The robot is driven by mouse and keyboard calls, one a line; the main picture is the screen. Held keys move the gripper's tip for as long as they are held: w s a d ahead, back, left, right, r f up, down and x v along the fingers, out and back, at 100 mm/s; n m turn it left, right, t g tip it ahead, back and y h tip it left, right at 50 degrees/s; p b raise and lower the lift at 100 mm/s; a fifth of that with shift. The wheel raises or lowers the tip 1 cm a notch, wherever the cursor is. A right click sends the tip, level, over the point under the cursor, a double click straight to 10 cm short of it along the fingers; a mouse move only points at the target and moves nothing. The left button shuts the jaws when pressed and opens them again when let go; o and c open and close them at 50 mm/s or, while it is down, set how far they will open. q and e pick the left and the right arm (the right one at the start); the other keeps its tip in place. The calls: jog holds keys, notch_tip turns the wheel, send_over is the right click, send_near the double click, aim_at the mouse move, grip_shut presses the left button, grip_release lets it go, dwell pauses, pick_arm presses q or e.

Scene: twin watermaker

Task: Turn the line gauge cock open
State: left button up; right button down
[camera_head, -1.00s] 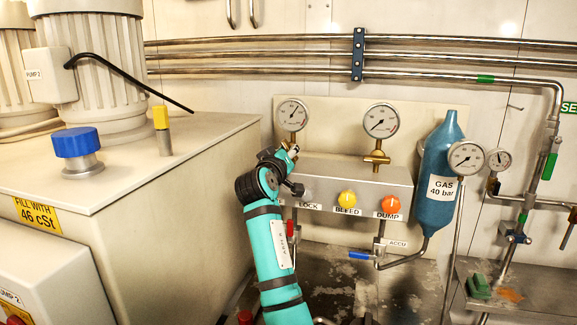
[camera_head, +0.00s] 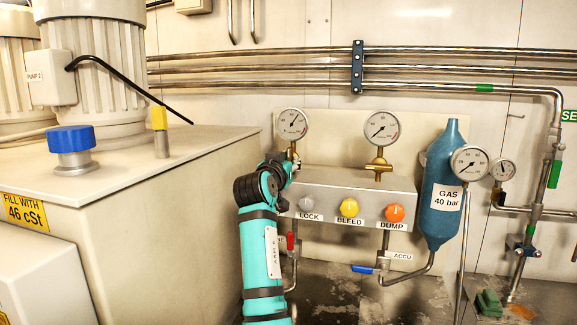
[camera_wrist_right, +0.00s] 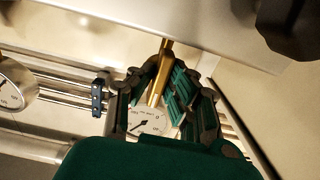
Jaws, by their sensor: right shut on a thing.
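The left round gauge (camera_head: 292,124) stands above the grey valve block at the back wall. The brass cock and stem under it are mostly hidden by my right gripper (camera_head: 292,160) in the head view. In the right wrist view, the brass stem (camera_wrist_right: 161,75) runs between the fingers of my right gripper (camera_wrist_right: 158,92), which are shut on it. The gauge dial (camera_wrist_right: 150,122) shows just beyond the fingers. The cock's handle cannot be told apart, so its angle is unclear. My left gripper is not in view.
The grey valve block (camera_head: 340,182) carries the yellow BLEED knob (camera_head: 349,207) and orange DUMP knob (camera_head: 395,213). A second gauge (camera_head: 381,127) stands right of the first. A blue gas bottle (camera_head: 440,190) is farther right. The tank (camera_head: 180,220) is close left of my arm.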

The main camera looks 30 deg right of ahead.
jog(key=shift+f, duration=0.2)
jog(key=c, duration=1.3)
grip_release()
jog(key=shift+r, duration=0.15)
jog(key=shift+a, duration=0.15)
jog(key=v, duration=0.7)
jog(key=shift+s, duration=0.2)
